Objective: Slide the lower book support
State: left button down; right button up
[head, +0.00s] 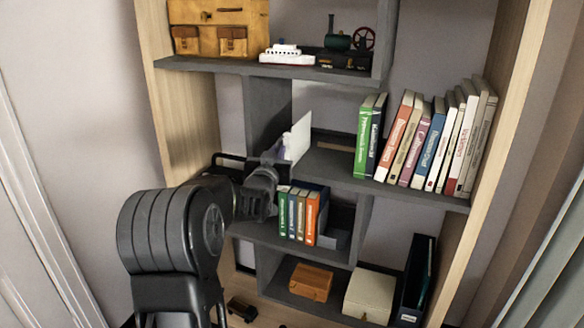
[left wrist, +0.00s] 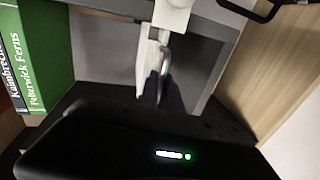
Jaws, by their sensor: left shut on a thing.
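A white upright book support (head: 299,139) stands on the middle shelf, left of a green book (head: 364,137) and a dark blue book, with a gap between. My left gripper (head: 279,153) reaches in from the left and is shut on this support. In the left wrist view the white support (left wrist: 149,66) shows at the fingertips (left wrist: 163,70), partly hidden by them. A grey support-like piece (head: 336,238) lies on the shelf below, right of several small books (head: 299,213). My right gripper is not in view.
A row of leaning books (head: 430,140) fills the right of the middle shelf (head: 330,165). A dark upright panel (head: 268,110) stands behind my gripper. A black wire-handled item (head: 228,160) is at the left. The shelf between the support and the green book is clear.

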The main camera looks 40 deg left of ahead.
pick_arm(q)
jog(key=shift+w+d, duration=0.1)
jog(key=shift+d, duration=0.3)
jog(key=c, duration=1.8)
grip_release()
jog(key=shift+a, duration=0.1)
jog(key=v, duration=0.8)
jog(key=shift+b, duration=0.35)
jog(key=shift+w, duration=0.1)
